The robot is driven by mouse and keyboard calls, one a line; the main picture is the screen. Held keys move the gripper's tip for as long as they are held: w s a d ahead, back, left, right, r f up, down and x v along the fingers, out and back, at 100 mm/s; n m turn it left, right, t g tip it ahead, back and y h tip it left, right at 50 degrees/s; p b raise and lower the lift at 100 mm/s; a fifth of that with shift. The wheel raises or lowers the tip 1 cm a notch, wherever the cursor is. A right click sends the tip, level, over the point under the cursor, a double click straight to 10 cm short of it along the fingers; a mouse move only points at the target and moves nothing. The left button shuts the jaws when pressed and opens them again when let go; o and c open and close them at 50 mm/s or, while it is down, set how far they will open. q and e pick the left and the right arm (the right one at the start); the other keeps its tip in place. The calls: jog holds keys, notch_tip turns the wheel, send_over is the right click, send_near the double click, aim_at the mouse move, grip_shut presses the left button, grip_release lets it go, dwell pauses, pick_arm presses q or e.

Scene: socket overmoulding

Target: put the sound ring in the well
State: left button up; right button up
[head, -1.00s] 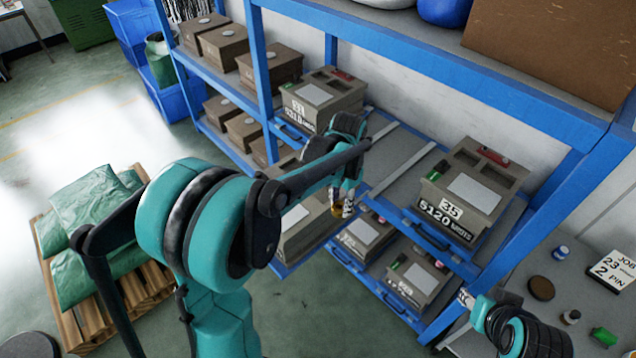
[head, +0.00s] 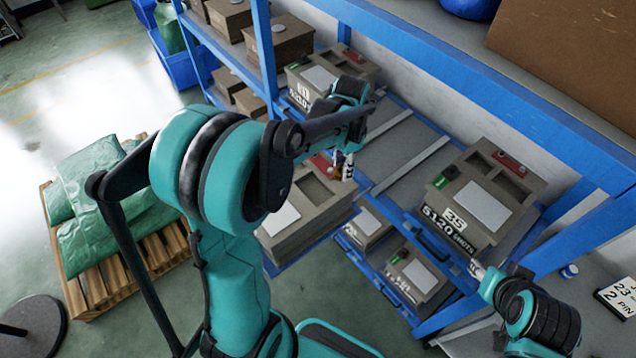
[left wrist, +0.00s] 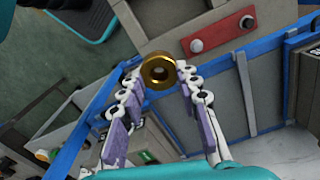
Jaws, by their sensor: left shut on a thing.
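My left gripper (left wrist: 157,76) is shut on a gold-brown ring (left wrist: 158,71), held between its fingertips in the left wrist view. In the head view the left gripper (head: 345,165) hangs over a grey-brown mould box (head: 290,216) on a low shelf. That box has open wells in its top, partly hidden by my left arm; which well is meant I cannot tell. The ring is not clear in the head view. My right gripper (head: 477,270) is at the lower right by the rack, too small to tell open or shut.
Blue rack bars (head: 470,85) cross above. A pallet (head: 110,270) with green sacks is at left.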

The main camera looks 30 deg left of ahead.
pick_arm(q)
send_over(316, 191)
notch_tip(316, 191, down, 4)
jog(key=shift+w+d+f+b, duration=0.1)
jog(key=shift+f+b, duration=0.15)
jog(key=shift+b, duration=0.15)
jog(key=shift+f, duration=0.2)
notch_tip(316, 191, down, 4)
jog(key=shift+r+b, duration=0.15)
jog(key=shift+b, duration=0.3)
jog(key=shift+r, duration=0.1)
jog(key=o, duration=1.2)
jog(key=shift+f, duration=0.2)
